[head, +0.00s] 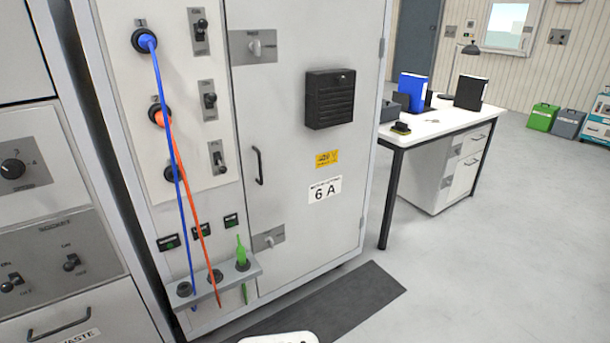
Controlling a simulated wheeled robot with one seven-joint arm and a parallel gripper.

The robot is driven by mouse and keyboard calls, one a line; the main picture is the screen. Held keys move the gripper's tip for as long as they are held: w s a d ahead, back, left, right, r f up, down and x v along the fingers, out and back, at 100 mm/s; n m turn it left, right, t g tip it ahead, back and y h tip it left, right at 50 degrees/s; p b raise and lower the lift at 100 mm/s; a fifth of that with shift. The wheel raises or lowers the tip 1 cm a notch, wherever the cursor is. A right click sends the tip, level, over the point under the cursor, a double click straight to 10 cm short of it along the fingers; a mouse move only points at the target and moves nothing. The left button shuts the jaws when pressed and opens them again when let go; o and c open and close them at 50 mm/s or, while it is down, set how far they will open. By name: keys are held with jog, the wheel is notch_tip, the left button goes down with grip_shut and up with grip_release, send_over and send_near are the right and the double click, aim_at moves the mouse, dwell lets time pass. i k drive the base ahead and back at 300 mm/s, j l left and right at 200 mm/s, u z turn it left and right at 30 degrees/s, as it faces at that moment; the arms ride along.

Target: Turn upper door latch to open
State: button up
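The upper door latch (255,46) is a small light knob on a grey plate near the top left of the tall cabinet door (320,235). A similar lower latch (269,239) sits on a grey plate near the bottom left of the same door. A black handle (258,166) is between them. The door looks shut. The exact turn of the upper latch is too small to tell. My gripper is not in view. A white rounded part, possibly mine, shows at the bottom edge.
Left of the door, a panel has switches (209,100) and blue (168,130) and orange (190,190) cables hanging to a small shelf (215,279). A dark mat (345,300) lies before the cabinet. A desk (440,128) stands to the right.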

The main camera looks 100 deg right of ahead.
aim_at(254, 47)
jog(key=k+z, duration=0.1)
jog(key=z, duration=0.85)
jog(key=k+l+z, duration=0.1)
jog(key=z, duration=0.35)
jog(key=j+z, duration=0.25)
jog(key=z, duration=0.15)
jog(key=j+z, duration=0.55)
jog(key=z, duration=0.2)
jog(key=l+z, duration=0.1)
jog(key=z, duration=0.3)
jog(key=i+z, duration=0.15)
jog(key=z, duration=0.2)
jog(key=l+z, duration=0.1)
jog(key=z, duration=0.3)
jog(key=i+z, duration=0.15)
jog(key=z, duration=0.25)
